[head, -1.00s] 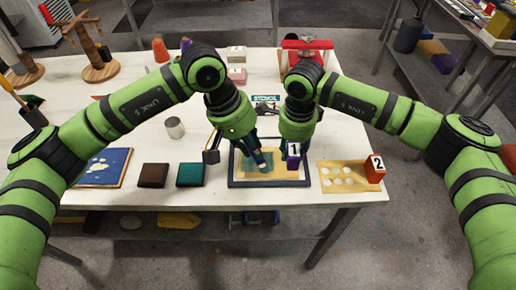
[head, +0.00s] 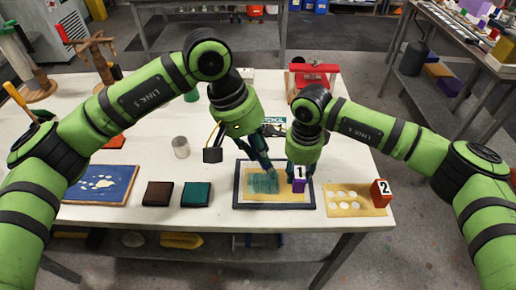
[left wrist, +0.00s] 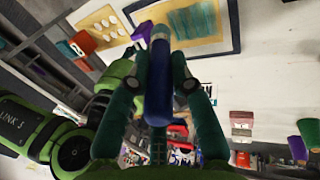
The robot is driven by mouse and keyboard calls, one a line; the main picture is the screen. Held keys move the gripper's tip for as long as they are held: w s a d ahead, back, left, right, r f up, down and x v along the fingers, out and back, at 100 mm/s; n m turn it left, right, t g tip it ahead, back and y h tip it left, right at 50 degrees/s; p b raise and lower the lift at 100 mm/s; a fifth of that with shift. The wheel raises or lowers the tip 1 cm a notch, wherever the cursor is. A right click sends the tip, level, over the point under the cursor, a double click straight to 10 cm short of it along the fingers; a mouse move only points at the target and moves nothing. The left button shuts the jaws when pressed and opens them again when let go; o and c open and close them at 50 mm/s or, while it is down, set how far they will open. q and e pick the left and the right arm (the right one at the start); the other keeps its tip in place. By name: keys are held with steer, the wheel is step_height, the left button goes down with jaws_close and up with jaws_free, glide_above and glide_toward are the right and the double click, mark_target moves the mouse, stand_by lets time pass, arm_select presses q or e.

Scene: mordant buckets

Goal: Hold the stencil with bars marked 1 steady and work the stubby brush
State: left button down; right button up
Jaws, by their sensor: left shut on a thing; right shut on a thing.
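The stencil marked 1 (head: 290,195) is a yellow sheet inside a dark frame (head: 236,195) at the table's front, with a teal patch (head: 262,183) over its left part. Its purple tab (head: 299,186) with the 1 stands at its right side. My right gripper (head: 297,172) is shut on this tab. My left gripper (head: 265,160) is shut on the blue-handled stubby brush (left wrist: 158,95), over the frame's back part. The brush's tip is hard to make out. The stencil and its teal patch also show in the left wrist view (left wrist: 205,20).
A yellow stencil with round holes (head: 345,197) and a red block marked 2 (head: 381,192) lie at right. Teal (head: 197,194) and brown (head: 158,194) pads and a blue board (head: 90,185) lie at left. A metal cup (head: 181,147) stands behind the pads.

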steer(key=o, duration=1.2)
step_height(320, 180, up, 12)
steer(key=shift+s, duration=0.1)
